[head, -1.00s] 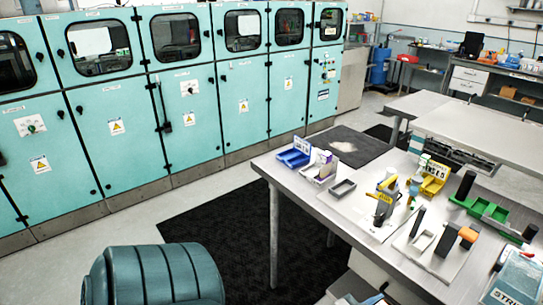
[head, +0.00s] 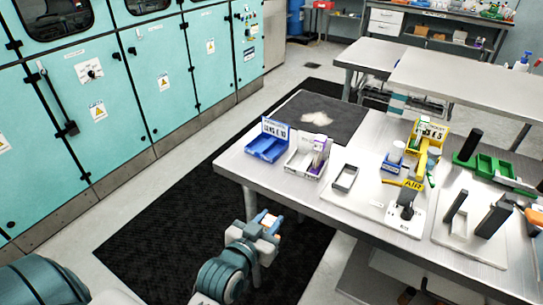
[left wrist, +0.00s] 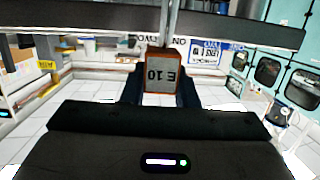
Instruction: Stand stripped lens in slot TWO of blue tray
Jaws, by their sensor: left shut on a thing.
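My left gripper (head: 267,222) is in front of the table's left end, below the tabletop in the head view. It is shut on a small lens piece (left wrist: 161,74) with an orange edge and a grey face marked "E 10". The piece stands between the two dark fingers in the left wrist view. The blue tray (head: 262,152) sits at the table's left corner, with a sign reading "LENS E 10" at its back. Its slot numbers are too small to read. The gripper is apart from the tray. My right gripper does not show.
A white bin (head: 305,160) with a purple-marked bottle stands right of the blue tray. A grey open tray (head: 345,177) follows. A yellow bin (head: 430,130), an air tool stand and a green tray (head: 490,167) stand farther right. A black mat (head: 180,240) covers the floor.

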